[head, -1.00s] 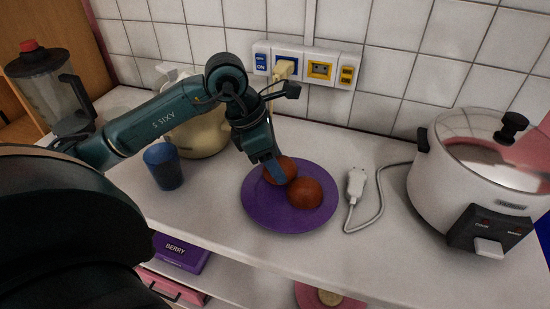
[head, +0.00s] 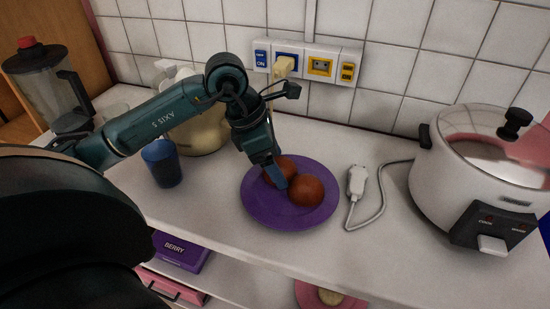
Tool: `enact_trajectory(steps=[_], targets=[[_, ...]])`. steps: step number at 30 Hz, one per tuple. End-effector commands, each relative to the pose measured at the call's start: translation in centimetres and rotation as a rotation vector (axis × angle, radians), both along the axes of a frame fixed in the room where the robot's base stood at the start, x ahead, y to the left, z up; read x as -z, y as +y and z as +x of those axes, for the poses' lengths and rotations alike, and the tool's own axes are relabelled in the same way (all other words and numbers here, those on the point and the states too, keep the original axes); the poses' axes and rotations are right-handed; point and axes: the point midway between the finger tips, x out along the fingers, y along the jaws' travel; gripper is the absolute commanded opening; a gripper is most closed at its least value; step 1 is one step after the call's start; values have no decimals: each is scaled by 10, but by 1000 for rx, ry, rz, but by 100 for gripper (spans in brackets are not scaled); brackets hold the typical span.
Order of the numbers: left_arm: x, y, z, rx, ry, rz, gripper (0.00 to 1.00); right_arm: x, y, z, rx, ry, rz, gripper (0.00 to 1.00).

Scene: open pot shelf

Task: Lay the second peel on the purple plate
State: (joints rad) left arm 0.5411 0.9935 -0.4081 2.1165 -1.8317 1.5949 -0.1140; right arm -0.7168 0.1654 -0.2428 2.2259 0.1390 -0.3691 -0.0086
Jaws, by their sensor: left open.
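The purple plate (head: 262,213) lies on the white counter in the middle of the head view. Two reddish-brown rounded pieces, which look like the peels, lie on it: a front one (head: 307,191) and a back one (head: 271,176). My left gripper (head: 281,183) is over the plate, its fingertips low between the two pieces. It is open; its fingers partly hide the back piece, and whether they touch either piece cannot be told. My right gripper is not in view.
A white plug and cord (head: 357,182) lie right of the plate, beside a rice cooker (head: 450,180). A blue cup (head: 162,164), a cream pot (head: 202,133) and a blender (head: 52,95) stand left. A shelf below holds a purple box (head: 180,252).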

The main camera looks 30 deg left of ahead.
Motion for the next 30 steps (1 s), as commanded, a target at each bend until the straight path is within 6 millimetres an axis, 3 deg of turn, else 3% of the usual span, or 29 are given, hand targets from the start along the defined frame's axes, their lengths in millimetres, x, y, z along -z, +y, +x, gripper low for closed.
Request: enact_trajectory(steps=[2,5,12,18,30], targets=[[-11,0,0,0,-1,-1,75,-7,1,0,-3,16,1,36],[-23,5,-2,-2,-6,4,75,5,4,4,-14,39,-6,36],[-75,23,-15,-3,-6,3,75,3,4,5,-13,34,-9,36],[-107,34,-23,-3,-4,2,75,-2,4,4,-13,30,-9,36],[-120,38,-27,0,0,0,75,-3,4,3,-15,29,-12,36]])
